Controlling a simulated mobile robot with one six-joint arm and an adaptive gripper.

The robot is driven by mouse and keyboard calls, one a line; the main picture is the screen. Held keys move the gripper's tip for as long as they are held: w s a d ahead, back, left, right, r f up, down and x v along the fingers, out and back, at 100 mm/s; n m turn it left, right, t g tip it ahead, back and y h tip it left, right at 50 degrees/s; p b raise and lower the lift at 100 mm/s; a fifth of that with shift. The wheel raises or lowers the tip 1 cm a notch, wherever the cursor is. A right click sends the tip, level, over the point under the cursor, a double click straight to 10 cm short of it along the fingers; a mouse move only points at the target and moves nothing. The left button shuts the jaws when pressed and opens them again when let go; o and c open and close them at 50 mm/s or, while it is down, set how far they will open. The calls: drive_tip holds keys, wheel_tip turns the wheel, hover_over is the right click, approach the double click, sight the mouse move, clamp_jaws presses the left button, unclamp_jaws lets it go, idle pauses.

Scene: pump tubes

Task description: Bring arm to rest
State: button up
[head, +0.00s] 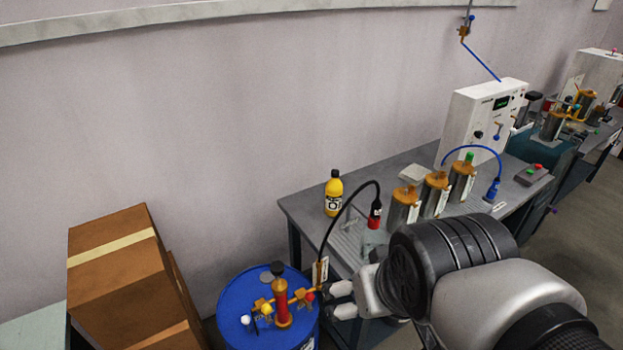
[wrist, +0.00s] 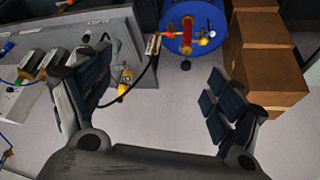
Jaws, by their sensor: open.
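My gripper (head: 343,299) is at the lower middle of the head view, at the front left end of the grey workbench (head: 300,203), with my arm reaching in from the lower right.
A red and brass pump (head: 282,303) stands on the drum, a black tube running to a red-capped piece (head: 375,215) on the bench. A yellow bottle (head: 333,195), several metal canisters (head: 435,196) and a white control box (head: 480,125) stand there. Cardboard boxes (head: 115,275) are at left.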

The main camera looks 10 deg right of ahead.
drive_tip(key=shift+g, duration=0.5)
drive_tip(key=s, duration=0.2)
drive_tip(key=s+a, duration=0.1)
drive_tip(key=s, duration=0.2)
drive_tip(key=shift+a+f, duration=0.1)
drive_tip(key=shift+f, duration=0.05)
drive_tip(key=shift+w, duration=0.1)
idle(0.4)
